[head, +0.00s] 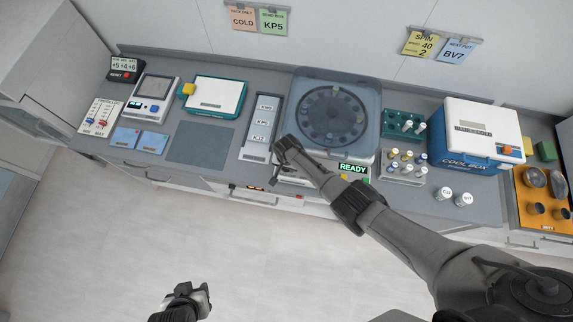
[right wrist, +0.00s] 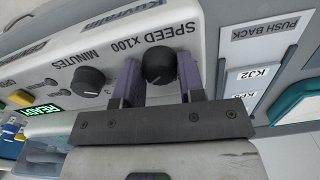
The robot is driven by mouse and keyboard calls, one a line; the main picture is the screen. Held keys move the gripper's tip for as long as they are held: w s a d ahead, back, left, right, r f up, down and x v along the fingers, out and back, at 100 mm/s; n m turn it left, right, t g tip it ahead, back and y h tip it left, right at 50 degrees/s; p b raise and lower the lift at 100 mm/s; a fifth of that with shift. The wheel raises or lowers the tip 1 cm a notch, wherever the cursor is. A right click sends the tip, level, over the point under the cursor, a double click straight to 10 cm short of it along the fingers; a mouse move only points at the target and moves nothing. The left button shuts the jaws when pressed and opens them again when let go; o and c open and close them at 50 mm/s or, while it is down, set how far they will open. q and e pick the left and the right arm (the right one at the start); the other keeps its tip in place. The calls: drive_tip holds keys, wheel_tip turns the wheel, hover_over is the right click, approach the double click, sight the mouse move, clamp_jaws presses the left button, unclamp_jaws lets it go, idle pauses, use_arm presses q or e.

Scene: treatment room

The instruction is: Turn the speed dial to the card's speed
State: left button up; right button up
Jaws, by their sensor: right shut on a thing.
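The centrifuge (head: 370,85) stands at the back of the counter with its lid down and a green READY display (head: 353,169). My right gripper (head: 284,149) is at the left of its front panel. In the right wrist view, the black speed dial (right wrist: 159,66), labelled SPEED X100, sits between the purple fingers of my right gripper (right wrist: 158,74), which is shut on it. The black minutes dial (right wrist: 90,80) is beside it, free. A yellow spin card (head: 420,44) on the wall reads 40 and 2. My left gripper (head: 188,299) is low over the floor; its jaws are unclear.
A grey card rack (head: 259,128) with several labels stands close left of the centrifuge. Right of it are a green tube rack (head: 403,125), a tray of vials (head: 403,166) and a cool box (head: 482,132). Floor in front is clear.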

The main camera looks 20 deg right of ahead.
drive_tip(key=shift+m, duration=0.3)
idle(0.4)
drive_tip(key=o, duration=0.9)
drive_tip(key=shift+r, duration=0.2)
wheel_tip(320, 180, up, 13)
drive_tip(key=shift+r, duration=0.2)
idle(0.5)
